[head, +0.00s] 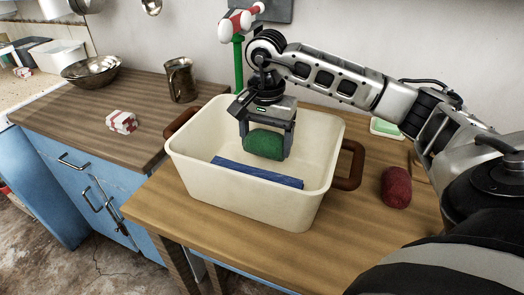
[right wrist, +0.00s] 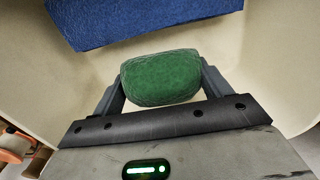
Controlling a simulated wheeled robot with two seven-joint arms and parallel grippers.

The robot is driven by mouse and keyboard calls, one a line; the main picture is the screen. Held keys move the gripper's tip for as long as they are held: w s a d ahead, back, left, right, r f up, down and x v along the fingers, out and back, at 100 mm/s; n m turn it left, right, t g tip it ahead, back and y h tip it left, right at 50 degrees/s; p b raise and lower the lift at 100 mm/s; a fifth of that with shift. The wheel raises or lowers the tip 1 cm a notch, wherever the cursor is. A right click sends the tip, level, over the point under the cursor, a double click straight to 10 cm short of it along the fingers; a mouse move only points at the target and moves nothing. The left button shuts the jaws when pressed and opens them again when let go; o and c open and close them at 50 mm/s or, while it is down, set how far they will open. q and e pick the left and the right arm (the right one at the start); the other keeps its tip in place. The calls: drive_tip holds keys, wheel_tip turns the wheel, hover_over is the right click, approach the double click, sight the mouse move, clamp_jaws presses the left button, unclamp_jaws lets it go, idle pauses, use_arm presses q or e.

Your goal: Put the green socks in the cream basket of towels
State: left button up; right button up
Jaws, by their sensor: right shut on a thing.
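The green socks (head: 264,144) are a rolled bundle between the fingers of my right gripper (head: 266,148), which is shut on them. They also show in the right wrist view (right wrist: 161,77), held between both fingers (right wrist: 160,85). The gripper points down inside the opening of the cream basket (head: 235,199), which stands on the wooden table and has brown side handles. A folded blue towel (head: 258,172) lies in the basket; it shows at the top of the right wrist view (right wrist: 140,18). The socks are above the basket floor, apart from the towel. My left gripper is not in view.
A dark red rolled bundle (head: 396,187) lies on the table right of the basket. A green and white dish (head: 385,128) is behind it. A red and white bundle (head: 122,122), a metal jug (head: 180,80) and a metal bowl (head: 91,70) stand on the left counter.

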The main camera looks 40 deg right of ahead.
sight(265, 157)
drive_tip(key=shift+f, duration=2.6)
drive_tip(key=o, duration=1)
drive_tip(key=shift+o, duration=0.2)
drive_tip(key=shift+r, duration=0.1)
wheel_tip(265, 157, up, 12)
drive_tip(key=shift+r, duration=0.1)
